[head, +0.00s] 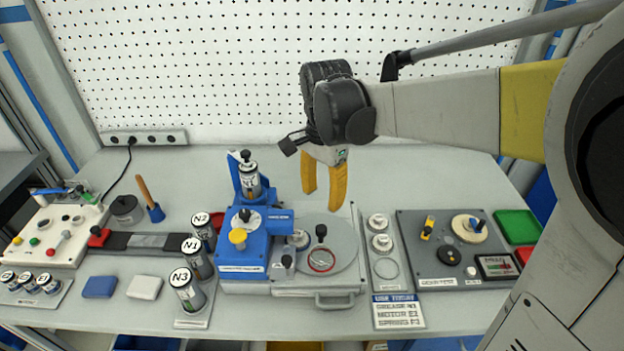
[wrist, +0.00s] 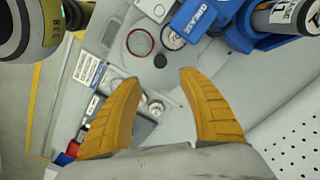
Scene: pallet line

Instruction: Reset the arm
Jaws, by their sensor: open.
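My gripper (head: 324,185) has two yellow fingers and hangs pointing down above the back middle of the table, behind the round grey plate of the blue machine (head: 243,256). In the wrist view the gripper (wrist: 156,108) shows its fingers spread apart with nothing between them. The fingers appear to be above the table, clear of the things below. My arm comes in from the right side of the head view.
Canisters N1 (head: 196,258), N2 (head: 203,231) and N3 (head: 186,291) stand left of the machine. A grey panel (head: 419,228) with a gauge is at the right, beside a green tray (head: 517,227). A pegboard (head: 270,60) closes the back.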

